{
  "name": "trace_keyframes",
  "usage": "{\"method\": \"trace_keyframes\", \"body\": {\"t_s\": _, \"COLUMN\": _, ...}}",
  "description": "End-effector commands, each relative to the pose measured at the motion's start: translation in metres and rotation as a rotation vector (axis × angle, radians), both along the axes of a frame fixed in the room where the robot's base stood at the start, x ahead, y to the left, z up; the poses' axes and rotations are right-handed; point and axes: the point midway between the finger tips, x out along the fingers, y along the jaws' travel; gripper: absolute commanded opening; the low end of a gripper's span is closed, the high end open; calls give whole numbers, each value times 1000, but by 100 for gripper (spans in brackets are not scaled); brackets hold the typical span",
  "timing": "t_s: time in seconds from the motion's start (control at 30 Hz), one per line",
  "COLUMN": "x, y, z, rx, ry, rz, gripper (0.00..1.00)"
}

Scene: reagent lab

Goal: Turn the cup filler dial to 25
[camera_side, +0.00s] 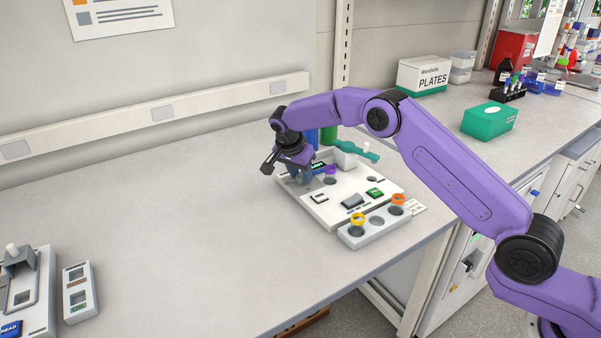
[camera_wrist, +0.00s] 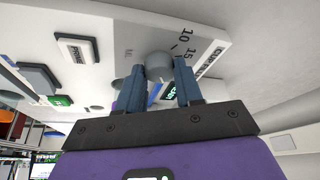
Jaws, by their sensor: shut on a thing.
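The cup filler (camera_side: 318,205) is a white flat unit on the bench, with a display, buttons and a teal arm on top. Its grey dial (camera_wrist: 159,66) shows in the wrist view between the two blue fingers of my gripper (camera_wrist: 164,76). The gripper is shut on the dial. The printed numbers 10 and 15 are legible beside the dial; other marks and the dial's pointer are hidden or unclear. In the side view my gripper (camera_side: 299,172) is at the unit's back left corner and covers the dial.
A grey rack (camera_side: 362,234) with yellow-rimmed and orange-rimmed cups stands at the unit's front. Blue and green cylinders (camera_side: 328,136) stand behind it. A green box (camera_side: 488,121) and a white PLATES box (camera_side: 423,77) are farther right. The bench to the left is mostly clear.

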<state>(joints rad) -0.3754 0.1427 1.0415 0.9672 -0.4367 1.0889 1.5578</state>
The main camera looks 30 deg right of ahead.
Motion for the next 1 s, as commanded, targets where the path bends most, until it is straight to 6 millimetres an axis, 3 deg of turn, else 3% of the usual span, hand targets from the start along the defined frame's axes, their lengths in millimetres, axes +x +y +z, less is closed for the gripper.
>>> {"method": "trace_keyframes", "body": {"t_s": 0.2, "x": 0, "y": 0, "z": 0, "rx": 2, "ry": 1, "rz": -2, "gripper": 5}}
{"method": "trace_keyframes", "body": {"t_s": 0.23, "x": 0, "y": 0, "z": 0, "rx": 2, "ry": 1, "rz": -2, "gripper": 45}}
{"method": "trace_keyframes", "body": {"t_s": 0.3, "x": 0, "y": 0, "z": 0, "rx": 2, "ry": 1, "rz": -2, "gripper": 61}}
{"method": "trace_keyframes", "body": {"t_s": 0.67, "x": 0, "y": 2, "z": 4, "rx": 0, "ry": -1, "rz": 0, "gripper": 61}}
{"method": "trace_keyframes", "body": {"t_s": 0.87, "x": -5, "y": 12, "z": 29, "rx": 3, "ry": -3, "rz": 1, "gripper": 61}}
{"method": "trace_keyframes", "body": {"t_s": 1.0, "x": -9, "y": 22, "z": 57, "rx": 3, "ry": -5, "rz": 1, "gripper": 61}}
